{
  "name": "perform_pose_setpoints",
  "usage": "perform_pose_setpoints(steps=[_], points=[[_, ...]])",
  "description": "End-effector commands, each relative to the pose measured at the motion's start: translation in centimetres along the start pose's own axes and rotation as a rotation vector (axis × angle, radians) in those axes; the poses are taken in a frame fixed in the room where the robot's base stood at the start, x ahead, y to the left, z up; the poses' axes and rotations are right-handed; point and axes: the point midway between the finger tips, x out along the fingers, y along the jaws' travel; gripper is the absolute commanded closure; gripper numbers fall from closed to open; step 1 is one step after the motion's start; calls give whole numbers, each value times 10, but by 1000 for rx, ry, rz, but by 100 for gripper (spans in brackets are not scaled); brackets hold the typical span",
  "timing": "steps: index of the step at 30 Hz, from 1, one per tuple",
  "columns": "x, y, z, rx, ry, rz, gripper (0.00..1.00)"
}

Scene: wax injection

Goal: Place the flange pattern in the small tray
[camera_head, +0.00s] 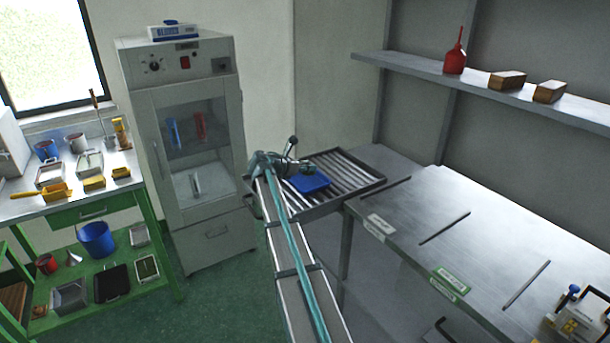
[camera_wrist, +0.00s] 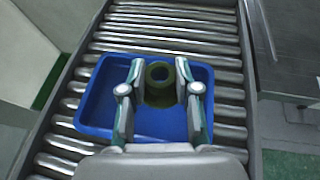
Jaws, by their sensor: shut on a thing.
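The flange pattern (camera_wrist: 160,84) is a dark green round piece with a raised hollow hub. In the wrist view it sits between the two fingers of my gripper (camera_wrist: 160,95), which is shut on it. The small tray (camera_wrist: 92,110) is blue and shallow, and the pattern is seen over its inside. In the head view the tray (camera_head: 312,184) lies on the rollers, with my gripper (camera_head: 300,167) over its far side. I cannot tell whether the pattern touches the tray floor. The fingers and palm hide part of the tray.
The tray rests on a roller conveyor (camera_head: 345,168) with raised side rails. A grey cabinet (camera_head: 190,215) stands to its left and a metal bench (camera_head: 470,230) to its right. Around the tray the rollers are bare.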

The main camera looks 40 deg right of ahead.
Motion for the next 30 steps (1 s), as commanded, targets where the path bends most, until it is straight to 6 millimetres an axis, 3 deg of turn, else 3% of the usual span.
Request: perform_pose_setpoints(steps=[10, 18, 29, 30], points=[[14, 16, -15, -1, 0, 1, 94], [25, 15, -43, 0, 0, 0, 94], [27, 15, -46, 0, 0, 0, 94], [27, 15, -46, 1, 0, 0, 66]])
